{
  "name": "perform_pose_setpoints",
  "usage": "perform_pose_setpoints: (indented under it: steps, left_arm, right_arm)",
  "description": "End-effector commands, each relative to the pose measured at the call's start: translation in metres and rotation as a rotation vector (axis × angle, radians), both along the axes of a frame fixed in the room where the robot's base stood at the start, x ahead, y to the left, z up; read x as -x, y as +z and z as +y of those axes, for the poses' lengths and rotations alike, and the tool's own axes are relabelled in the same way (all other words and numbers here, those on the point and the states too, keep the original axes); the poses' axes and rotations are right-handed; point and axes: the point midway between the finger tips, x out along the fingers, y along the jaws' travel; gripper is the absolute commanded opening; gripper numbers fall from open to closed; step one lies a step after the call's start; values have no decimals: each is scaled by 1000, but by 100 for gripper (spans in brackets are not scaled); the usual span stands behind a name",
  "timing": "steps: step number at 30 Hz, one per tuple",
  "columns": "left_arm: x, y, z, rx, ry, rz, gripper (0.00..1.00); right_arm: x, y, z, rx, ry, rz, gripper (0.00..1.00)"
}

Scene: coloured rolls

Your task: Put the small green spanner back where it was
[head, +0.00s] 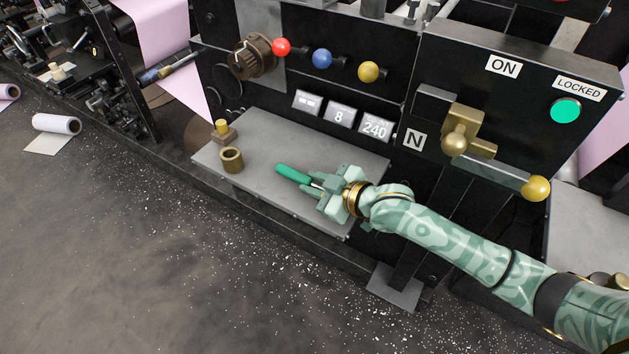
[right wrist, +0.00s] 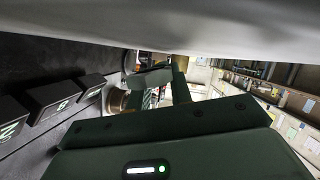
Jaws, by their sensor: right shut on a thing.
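The small green spanner (head: 293,174) shows its green handle, pointing left out of my right gripper (head: 320,186) in the head view. My right gripper is shut on it, and its fingers hide the far part of the spanner. Both are over the grey shelf (head: 262,143) below the panel. I cannot tell whether the spanner touches the shelf. In the right wrist view, the gripper body fills the lower part and I cannot make out the spanner clearly. My left gripper is not in view.
A brass ring (head: 231,160) and a brass block with a yellow knob (head: 223,132) stand on the shelf's left. Above are red (head: 281,47), blue (head: 322,58) and yellow (head: 369,71) knobs. A brass lever (head: 462,138) and a ball-ended bar (head: 537,188) stick out at right.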

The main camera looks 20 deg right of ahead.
Motion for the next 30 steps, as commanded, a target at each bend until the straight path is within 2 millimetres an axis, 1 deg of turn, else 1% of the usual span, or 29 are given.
perform_pose_setpoints:
  steps: [14,15,17,18,29,30]
  left_arm:
    - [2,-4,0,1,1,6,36]
    - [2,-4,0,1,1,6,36]
    - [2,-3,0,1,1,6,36]
    - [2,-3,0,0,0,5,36]
    - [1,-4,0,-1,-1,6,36]
    - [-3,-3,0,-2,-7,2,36]
  right_arm:
    - [0,-10,0,0,0,0,0]
    - [0,-10,0,-1,0,-1,24]
    - [0,-10,0,0,1,-1,41]
    - [0,-10,0,1,1,0,47]
    - [2,-13,1,2,3,8,47]
    - [2,-14,1,2,3,8,47]
